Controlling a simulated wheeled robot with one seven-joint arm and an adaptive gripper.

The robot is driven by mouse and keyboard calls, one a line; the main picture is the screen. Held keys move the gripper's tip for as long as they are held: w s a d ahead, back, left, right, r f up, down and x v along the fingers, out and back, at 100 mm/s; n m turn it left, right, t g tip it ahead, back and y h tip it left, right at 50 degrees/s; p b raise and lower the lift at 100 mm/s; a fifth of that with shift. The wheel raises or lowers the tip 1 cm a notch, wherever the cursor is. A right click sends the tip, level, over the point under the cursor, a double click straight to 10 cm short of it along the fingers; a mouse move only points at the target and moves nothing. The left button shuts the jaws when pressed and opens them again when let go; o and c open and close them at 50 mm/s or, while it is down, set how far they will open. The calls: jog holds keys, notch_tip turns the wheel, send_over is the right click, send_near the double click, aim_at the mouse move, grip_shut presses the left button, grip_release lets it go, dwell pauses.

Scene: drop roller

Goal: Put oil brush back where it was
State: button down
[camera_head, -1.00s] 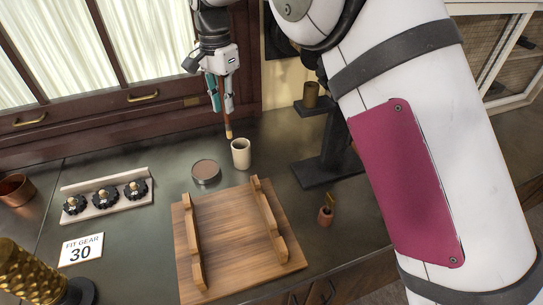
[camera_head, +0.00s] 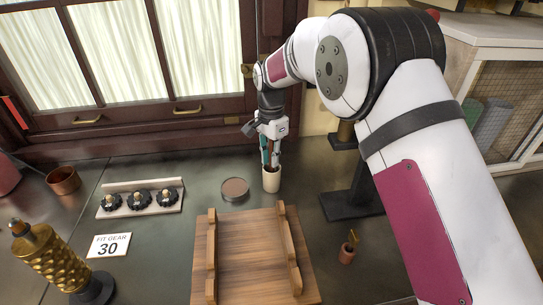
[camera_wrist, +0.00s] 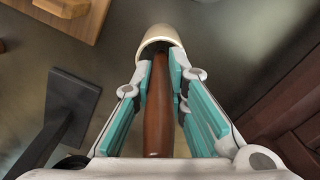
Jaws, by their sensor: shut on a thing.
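The oil brush (camera_wrist: 158,110) has a reddish-brown wooden handle and sits between the teal pads of my gripper (camera_wrist: 163,85). In the head view my gripper (camera_head: 271,150) is right above the cream cup (camera_head: 271,181), pointing down. The cup also shows in the wrist view (camera_wrist: 159,38), at the far end of the brush. My gripper is shut on the brush. The brush's lower end goes into the cup's mouth; whether it touches the bottom is hidden.
A round flat tin (camera_head: 235,188) stands left of the cup. A wooden cradle board (camera_head: 250,265) lies in front. A black stand (camera_head: 350,205) is to the right, near a small copper pot (camera_head: 347,253). A gear rack (camera_head: 140,212) and a golden roller (camera_head: 55,262) are at left.

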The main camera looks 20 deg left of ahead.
jog(key=shift+f, duration=0.15)
jog(key=c, duration=1.6)
grip_release()
notch_tip(320, 180, up, 12)
jog(key=shift+a+r+b, duration=0.1)
jog(key=shift+r+b, duration=0.05)
jog(key=shift+b, duration=0.95)
